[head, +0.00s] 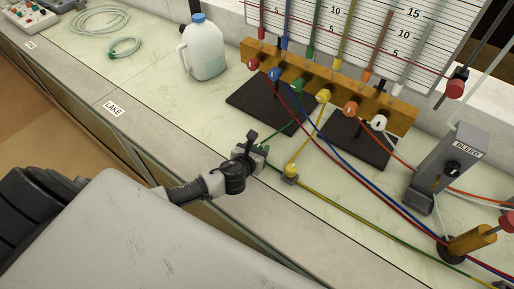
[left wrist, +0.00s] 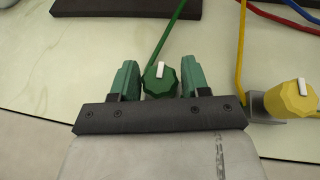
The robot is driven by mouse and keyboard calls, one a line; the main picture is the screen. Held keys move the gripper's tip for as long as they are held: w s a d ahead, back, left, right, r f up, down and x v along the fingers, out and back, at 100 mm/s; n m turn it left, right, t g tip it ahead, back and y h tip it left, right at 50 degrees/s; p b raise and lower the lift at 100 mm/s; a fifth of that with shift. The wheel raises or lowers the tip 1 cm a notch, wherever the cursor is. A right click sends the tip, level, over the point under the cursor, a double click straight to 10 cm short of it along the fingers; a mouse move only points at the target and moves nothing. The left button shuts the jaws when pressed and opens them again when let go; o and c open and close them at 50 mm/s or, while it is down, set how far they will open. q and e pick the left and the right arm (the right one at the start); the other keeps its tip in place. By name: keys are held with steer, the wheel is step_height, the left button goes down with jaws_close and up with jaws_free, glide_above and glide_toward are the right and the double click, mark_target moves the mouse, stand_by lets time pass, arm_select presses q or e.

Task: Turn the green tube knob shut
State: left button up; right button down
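In the left wrist view the green tube knob (left wrist: 160,80) sits between my left gripper's two green-padded fingers (left wrist: 161,82). The fingers stand apart, one on each side of the knob, with little room beside it; contact is not clear. The knob's white bar (left wrist: 160,70) points nearly straight up the picture. The green tube (left wrist: 167,32) runs upward from the knob, leaning slightly right. In the head view my left gripper (head: 250,151) is low over the bench's front part and hides most of the green knob. My right gripper is not in view.
The yellow knob (left wrist: 297,97) is close by on the right, with its yellow tube (head: 309,142). Red and blue tubes run past beyond it. A wooden manifold (head: 335,89), a white jug (head: 203,52) and a BLEED box (head: 451,160) stand farther off. The bench left of my gripper is clear.

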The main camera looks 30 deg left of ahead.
arm_select(q)
steer(key=c, duration=0.6)
